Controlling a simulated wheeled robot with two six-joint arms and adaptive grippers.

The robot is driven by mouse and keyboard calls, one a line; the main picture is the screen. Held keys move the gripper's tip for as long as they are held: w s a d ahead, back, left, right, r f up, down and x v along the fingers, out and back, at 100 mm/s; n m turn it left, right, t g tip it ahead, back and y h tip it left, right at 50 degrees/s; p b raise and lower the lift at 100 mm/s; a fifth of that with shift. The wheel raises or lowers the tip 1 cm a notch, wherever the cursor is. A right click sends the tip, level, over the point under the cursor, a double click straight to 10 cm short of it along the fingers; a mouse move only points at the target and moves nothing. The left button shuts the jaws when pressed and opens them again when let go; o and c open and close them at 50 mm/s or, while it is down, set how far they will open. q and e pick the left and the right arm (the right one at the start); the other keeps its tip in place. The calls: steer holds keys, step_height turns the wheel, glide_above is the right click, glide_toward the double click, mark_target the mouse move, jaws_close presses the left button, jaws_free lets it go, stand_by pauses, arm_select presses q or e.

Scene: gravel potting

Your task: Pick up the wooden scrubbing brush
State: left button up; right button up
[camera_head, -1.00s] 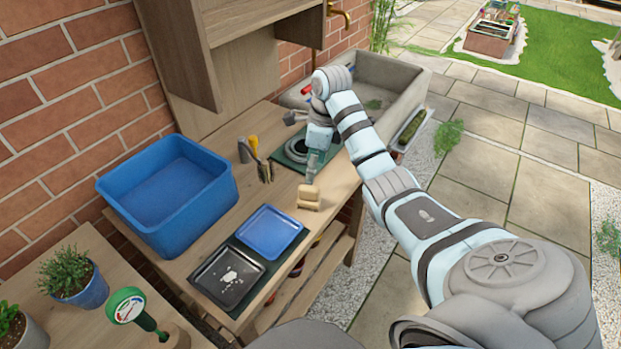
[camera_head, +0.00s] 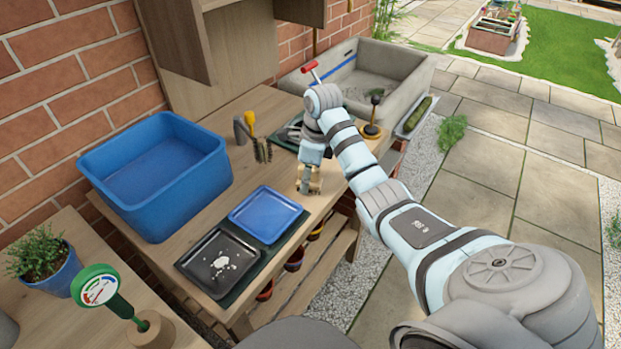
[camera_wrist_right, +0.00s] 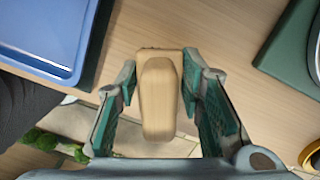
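The wooden scrubbing brush (camera_head: 315,184) stands near the front edge of the wooden bench, right of the blue tray. In the right wrist view the pale wooden brush (camera_wrist_right: 159,95) lies between the fingers of my right gripper (camera_wrist_right: 159,68). The fingers are spread on either side of it, with a narrow gap visible at least on the left. In the head view my right gripper (camera_head: 308,186) is down at the brush and partly covers it. The brush's underside is hidden. My left gripper is not in view.
A blue tray (camera_head: 265,214) and a black tray (camera_head: 218,262) with white bits lie left of the brush. A blue tub (camera_head: 155,180) stands behind them. A yellow-handled tool (camera_head: 250,122) and a bristle brush (camera_head: 262,151) stand farther back. A stone sink (camera_head: 390,75) is beyond.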

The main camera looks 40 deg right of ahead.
jaws_close()
steer(key=shift+r, duration=0.65)
step_height(320, 180, up, 19)
steer(key=p, duration=1.7)
steer(key=shift+f, duration=0.2)
steer(key=shift+c, duration=0.8)
jaws_free()
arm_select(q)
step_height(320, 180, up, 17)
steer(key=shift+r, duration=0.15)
arm_select(e)
steer(key=shift+c, duration=1.1)
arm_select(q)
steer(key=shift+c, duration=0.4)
